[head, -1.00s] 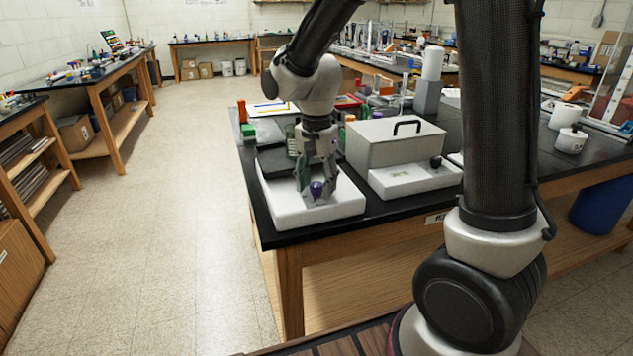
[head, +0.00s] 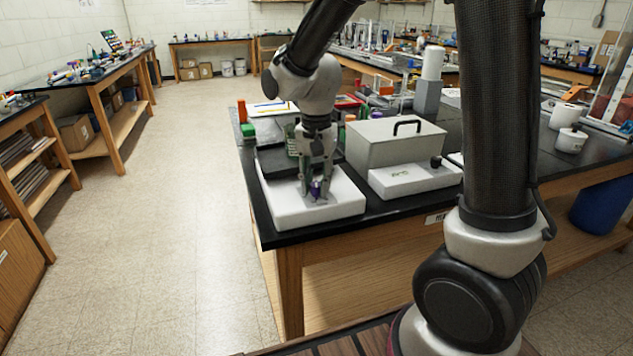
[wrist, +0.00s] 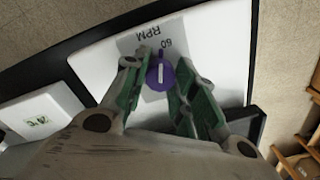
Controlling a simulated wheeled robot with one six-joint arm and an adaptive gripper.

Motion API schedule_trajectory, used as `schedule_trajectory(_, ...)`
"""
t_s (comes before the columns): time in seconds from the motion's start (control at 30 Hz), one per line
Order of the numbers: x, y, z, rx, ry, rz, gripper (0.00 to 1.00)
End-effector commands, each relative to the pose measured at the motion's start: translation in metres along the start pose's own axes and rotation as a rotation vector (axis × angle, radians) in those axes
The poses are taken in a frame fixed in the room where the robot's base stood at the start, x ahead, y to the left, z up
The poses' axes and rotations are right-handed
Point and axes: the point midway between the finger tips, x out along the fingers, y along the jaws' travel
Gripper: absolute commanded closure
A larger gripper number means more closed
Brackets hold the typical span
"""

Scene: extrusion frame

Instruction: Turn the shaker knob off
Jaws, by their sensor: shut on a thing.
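The shaker (head: 343,207) is a low white box with a dark platform (head: 273,162), at the near left corner of the black bench. Its purple knob (wrist: 160,74) has a white pointer line and sits beside a grey label (wrist: 143,40) reading "60 RPM". In the wrist view the pointer lies roughly up and down the picture, towards the print. My gripper (wrist: 158,86) points down and is shut on the knob, with a green-padded finger on each side. In the head view the fingers (head: 316,194) partly hide the knob.
A grey lidded box with a black handle (head: 395,140) and a white base with a small black knob (head: 415,178) stands just right of the shaker. The aisle floor (head: 190,220) on the left is clear.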

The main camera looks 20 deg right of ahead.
Motion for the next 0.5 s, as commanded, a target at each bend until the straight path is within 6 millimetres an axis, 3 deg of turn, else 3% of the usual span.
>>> schedule_trajectory(0.5,-0.0005,-0.0008,-0.0001,-0.480,0.001,-0.001,0.96)
